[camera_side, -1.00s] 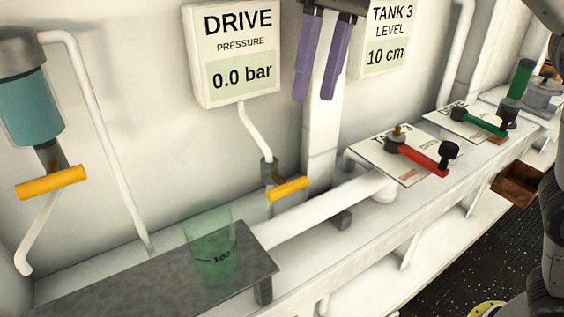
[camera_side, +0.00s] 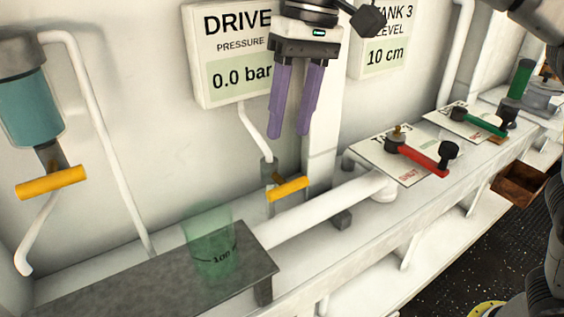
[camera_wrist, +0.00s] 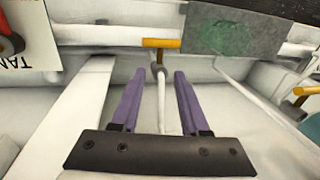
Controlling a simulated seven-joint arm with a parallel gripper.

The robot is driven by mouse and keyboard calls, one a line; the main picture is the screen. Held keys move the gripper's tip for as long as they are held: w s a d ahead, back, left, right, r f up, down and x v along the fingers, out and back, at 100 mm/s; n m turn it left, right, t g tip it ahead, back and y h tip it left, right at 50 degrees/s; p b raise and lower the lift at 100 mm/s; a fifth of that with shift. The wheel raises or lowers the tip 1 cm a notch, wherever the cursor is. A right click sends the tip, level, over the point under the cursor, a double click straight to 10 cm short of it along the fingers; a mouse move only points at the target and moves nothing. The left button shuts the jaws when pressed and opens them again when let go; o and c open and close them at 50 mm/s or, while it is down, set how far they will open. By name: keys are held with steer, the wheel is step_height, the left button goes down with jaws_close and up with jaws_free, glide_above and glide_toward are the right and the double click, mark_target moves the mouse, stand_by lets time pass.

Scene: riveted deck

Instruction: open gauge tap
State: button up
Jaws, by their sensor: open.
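The gauge tap has a small yellow handle (camera_side: 288,189) on a grey valve body, below the DRIVE PRESSURE gauge (camera_side: 235,80), which reads 0.0 bar. A white pipe joins the gauge to the tap. My gripper (camera_side: 290,134) has two purple fingers pointing down. It is open and empty, above the tap and apart from it, in front of the gauge's right edge. In the wrist view, the yellow handle (camera_wrist: 161,43) lies crosswise beyond the fingertips, roughly centred between them. The valve body is partly hidden under the handle there.
A second yellow handle (camera_side: 51,183) hangs under a teal tank (camera_side: 29,110) at left. A green translucent beaker (camera_side: 211,247) stands on a grey shelf (camera_side: 120,290). Red (camera_side: 423,160) and green (camera_side: 479,123) levers sit on labelled plates at right. A thick white pipe (camera_side: 320,212) runs beside the tap.

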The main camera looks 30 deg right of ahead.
mark_target(280, 177)
steer(key=f, duration=0.2)
steer(key=a+f, duration=0.1)
steer(key=f, duration=0.4)
steer(key=shift+a+f, duration=0.2)
steer(key=shift+a, duration=0.05)
jaws_close()
